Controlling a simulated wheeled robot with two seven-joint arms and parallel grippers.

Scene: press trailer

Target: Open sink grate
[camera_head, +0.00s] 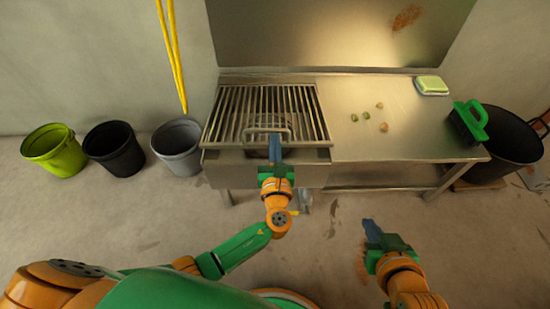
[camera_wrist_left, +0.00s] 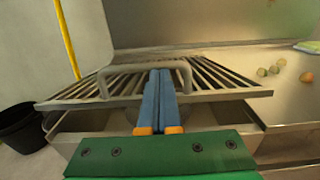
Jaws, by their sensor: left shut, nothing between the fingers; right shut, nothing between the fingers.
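The sink grate (camera_head: 300,105) is a rack of metal bars over the sink (camera_head: 235,172) at the left of the steel counter. Its raised loop handle (camera_head: 250,131) is near the front edge. In the left wrist view, the grate (camera_wrist_left: 75,95) appears slightly above the sink rim at the front, with a gap beneath. My left gripper (camera_head: 274,136) is shut and empty. Its blue fingertips (camera_wrist_left: 160,72) reach into the handle loop, just below the handle's top bar (camera_wrist_left: 130,66); contact is unclear. My right gripper (camera_head: 371,224) is shut and empty, low in front of the counter.
Green (camera_head: 55,150), black (camera_head: 114,150) and grey (camera_head: 178,146) buckets stand left of the sink. A dark bin (camera_head: 505,150) stands right.

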